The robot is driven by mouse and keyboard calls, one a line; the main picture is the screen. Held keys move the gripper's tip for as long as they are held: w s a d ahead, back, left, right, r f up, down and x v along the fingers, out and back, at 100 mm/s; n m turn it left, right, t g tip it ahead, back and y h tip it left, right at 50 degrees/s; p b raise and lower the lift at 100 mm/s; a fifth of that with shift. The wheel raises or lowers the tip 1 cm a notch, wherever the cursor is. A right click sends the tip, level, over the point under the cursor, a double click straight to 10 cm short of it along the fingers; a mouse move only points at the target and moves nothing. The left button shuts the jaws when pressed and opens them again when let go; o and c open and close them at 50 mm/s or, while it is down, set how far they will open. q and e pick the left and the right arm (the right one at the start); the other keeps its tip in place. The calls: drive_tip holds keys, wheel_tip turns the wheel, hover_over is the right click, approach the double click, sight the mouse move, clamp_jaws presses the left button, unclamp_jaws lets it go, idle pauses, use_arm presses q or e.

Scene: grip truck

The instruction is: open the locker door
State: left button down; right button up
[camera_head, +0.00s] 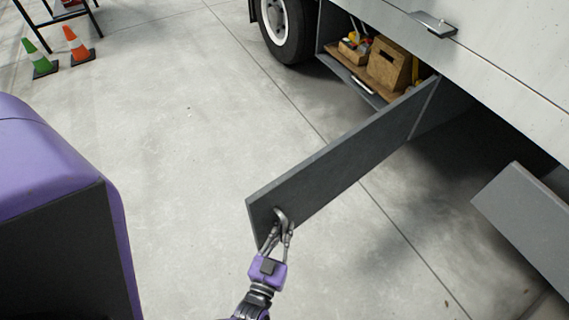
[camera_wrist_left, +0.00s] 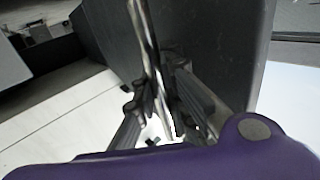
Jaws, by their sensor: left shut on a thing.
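The locker door (camera_head: 340,160) is a long dark grey panel. It stands swung out from the side of the truck, its far end at the locker opening and its free end toward me. My left gripper (camera_head: 277,232) is at the free end, shut on the metal door handle (camera_head: 281,215). In the left wrist view the gripper fingers (camera_wrist_left: 163,95) close around the shiny handle bar (camera_wrist_left: 145,35), beside the dark door face (camera_wrist_left: 218,50). The open locker (camera_head: 358,78) shows a wooden box (camera_head: 388,64) and tools inside. My right gripper is not in view.
The truck's pale side panel (camera_head: 510,55) and wheel (camera_head: 285,25) are at the top. A grey panel (camera_head: 525,215) juts out at the right. Two cones, green (camera_head: 40,60) and orange (camera_head: 76,46), stand at the far left. The concrete floor left of the door is clear.

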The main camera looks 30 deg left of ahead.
use_arm(q)
drive_tip(key=shift+s+a+f, duration=0.2)
drive_tip(key=shift+s+a, duration=0.05)
drive_tip(key=shift+s, duration=0.15)
drive_tip(key=c, duration=1.8)
unclamp_jaws()
drive_tip(key=shift+r, duration=0.1)
drive_tip(key=shift+o, duration=0.2)
drive_tip(key=shift+d, duration=0.15)
drive_tip(key=shift+w, duration=0.1)
drive_tip(key=shift+r, duration=0.1)
